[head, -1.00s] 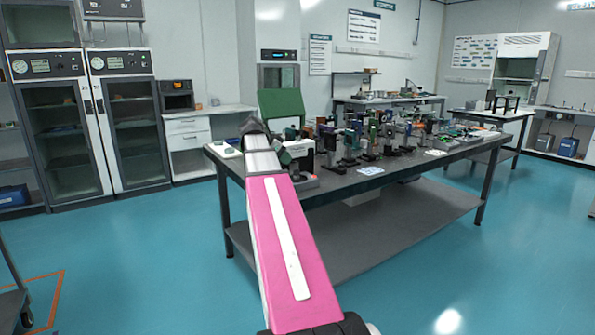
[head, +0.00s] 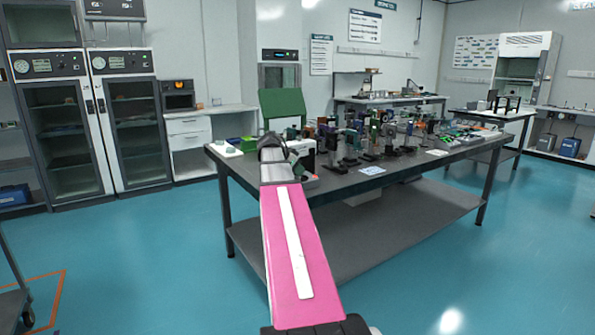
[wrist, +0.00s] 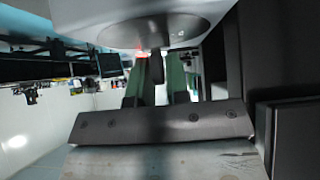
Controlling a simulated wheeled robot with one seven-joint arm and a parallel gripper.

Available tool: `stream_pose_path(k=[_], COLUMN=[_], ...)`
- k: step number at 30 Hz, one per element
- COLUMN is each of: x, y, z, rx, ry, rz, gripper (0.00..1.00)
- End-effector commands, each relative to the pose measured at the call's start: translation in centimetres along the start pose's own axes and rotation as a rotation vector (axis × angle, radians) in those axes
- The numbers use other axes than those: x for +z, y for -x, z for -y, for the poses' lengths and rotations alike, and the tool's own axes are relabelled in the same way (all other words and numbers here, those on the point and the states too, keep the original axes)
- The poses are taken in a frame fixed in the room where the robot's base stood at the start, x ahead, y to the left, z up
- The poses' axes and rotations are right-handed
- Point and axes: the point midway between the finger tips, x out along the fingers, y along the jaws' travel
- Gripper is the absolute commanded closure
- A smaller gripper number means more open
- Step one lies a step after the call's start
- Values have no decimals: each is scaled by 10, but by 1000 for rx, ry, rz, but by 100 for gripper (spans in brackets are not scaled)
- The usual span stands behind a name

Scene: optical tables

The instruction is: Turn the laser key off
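My gripper (head: 271,145) is at the front left end of the dark optical table (head: 400,172), at the end of my pink arm. It is small and partly merged with the things behind it. A light-coloured box (head: 306,160) stands just right of it, partly hidden by my arm. I cannot make out the laser key in the head view. In the wrist view, a pale rounded surface (wrist: 150,22) fills the top. A small dark upright piece (wrist: 157,66) shows below it, with a reddish glow beside it. I cannot tell whether this is the key or whether the fingers are open.
Several optical mounts (head: 375,137) crowd the table right of my gripper. A green panel (head: 283,106) stands behind it, and a small green box (head: 248,144) lies to its left. A large dark block (wrist: 290,60) fills the right of the wrist view. The floor in front is clear.

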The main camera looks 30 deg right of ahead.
Motion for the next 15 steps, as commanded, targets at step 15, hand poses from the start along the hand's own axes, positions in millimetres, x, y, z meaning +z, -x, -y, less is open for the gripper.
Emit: stream_pose_path(k=[15], x=[0], y=[0], z=[-1], rx=[-42], ry=[42], rz=[1], gripper=[100])
